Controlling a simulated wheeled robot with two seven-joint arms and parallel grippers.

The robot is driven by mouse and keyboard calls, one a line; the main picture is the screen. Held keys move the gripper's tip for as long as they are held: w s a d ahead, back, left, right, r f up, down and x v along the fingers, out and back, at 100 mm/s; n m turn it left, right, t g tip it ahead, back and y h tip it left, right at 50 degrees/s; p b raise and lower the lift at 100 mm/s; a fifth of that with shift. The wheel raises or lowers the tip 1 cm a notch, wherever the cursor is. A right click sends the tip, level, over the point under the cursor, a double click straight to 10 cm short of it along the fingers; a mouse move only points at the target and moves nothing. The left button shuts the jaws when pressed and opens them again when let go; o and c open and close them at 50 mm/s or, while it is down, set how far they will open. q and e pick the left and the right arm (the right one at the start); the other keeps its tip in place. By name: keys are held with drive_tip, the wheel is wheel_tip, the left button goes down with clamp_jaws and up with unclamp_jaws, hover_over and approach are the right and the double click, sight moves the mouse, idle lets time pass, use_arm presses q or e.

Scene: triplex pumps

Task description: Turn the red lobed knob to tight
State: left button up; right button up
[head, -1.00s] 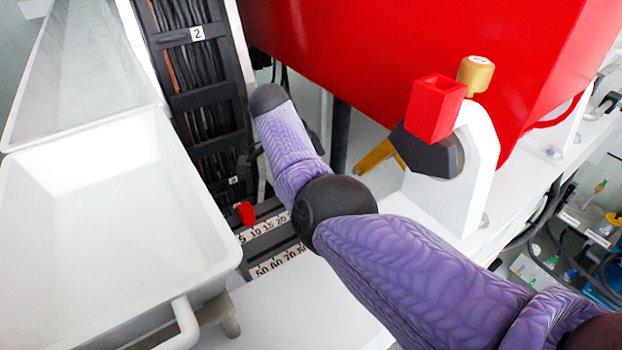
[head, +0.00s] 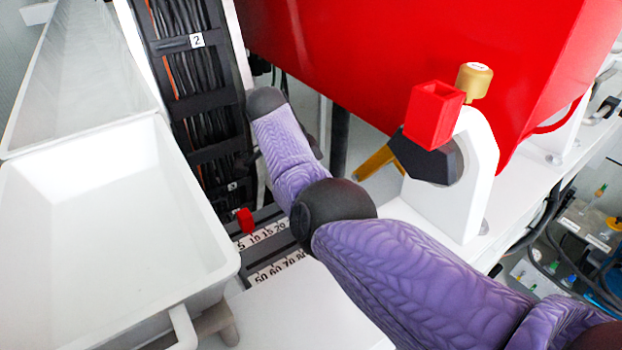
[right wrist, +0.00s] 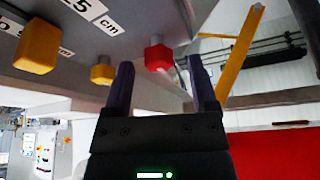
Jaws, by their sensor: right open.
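In the right wrist view a red knob (right wrist: 158,57) hangs from the underside of a grey panel (right wrist: 140,25). Its lobes are too small to make out clearly. My right gripper (right wrist: 160,63) is open, with its two dark fingers pointing at the knob. The knob shows between the fingertips, nearer the left one; I cannot tell whether they touch. In the head view my purple right arm reaches in from the lower right toward the cable track, and its gripper cannot be made out. My left gripper is in neither view.
Two yellow knobs (right wrist: 37,53) (right wrist: 102,72) sit left of the red one. A yellow bar (right wrist: 240,55) stands at right. In the head view there are a white tray (head: 215,262), a cable track (head: 200,100), a red box (head: 400,50) and a white bracket (head: 480,165).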

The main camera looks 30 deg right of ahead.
drive_tip(key=v, duration=0.9)
drive_tip(key=shift+a+r, duration=0.1)
drive_tip(key=shift+r, duration=0.05)
